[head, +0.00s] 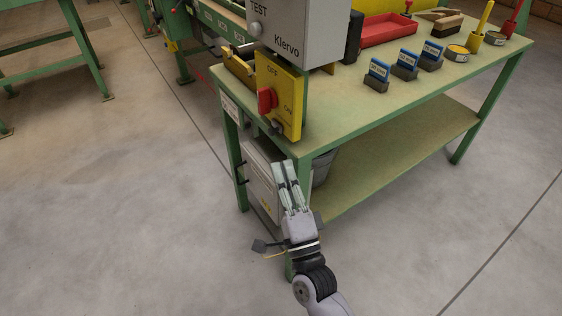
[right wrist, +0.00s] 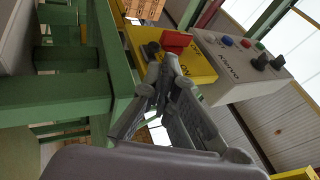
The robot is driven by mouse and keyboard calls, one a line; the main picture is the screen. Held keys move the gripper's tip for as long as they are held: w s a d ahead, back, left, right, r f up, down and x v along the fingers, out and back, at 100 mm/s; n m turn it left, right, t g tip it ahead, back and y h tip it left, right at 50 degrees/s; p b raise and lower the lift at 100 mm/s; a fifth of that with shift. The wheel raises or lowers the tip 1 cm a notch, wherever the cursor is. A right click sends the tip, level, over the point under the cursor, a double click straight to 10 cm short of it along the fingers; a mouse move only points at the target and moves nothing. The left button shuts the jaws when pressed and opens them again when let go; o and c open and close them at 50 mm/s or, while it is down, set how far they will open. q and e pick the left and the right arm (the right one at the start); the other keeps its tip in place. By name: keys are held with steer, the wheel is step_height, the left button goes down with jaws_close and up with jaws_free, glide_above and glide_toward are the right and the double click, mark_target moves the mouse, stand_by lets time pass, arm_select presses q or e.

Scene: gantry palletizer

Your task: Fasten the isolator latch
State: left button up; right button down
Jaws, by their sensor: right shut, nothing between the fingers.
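The yellow isolator plate (head: 283,90) is upright at the near left corner of the green bench. Its red handle (head: 266,100) sits on the left side of the face, between the OFF and ON marks. A small dark metal part, perhaps the latch (head: 277,127), is at its lower edge. In the right wrist view the isolator (right wrist: 203,68) and its red handle (right wrist: 176,40) lie beyond my fingertips. My right gripper (head: 285,164) is shut and empty, below the isolator and apart from it in the head view. My left gripper is out of view.
The grey Klervo test box (head: 305,30) stands just above and behind the isolator. A grey cabinet (head: 260,183) and a bucket (head: 324,168) are under the bench (head: 340,115). A red tray (head: 388,30) and blue blocks lie farther right. Open floor surrounds the bench.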

steer(key=v, duration=0.7)
steer(key=shift+f, duration=0.4)
steer(key=shift+s, duration=0.1)
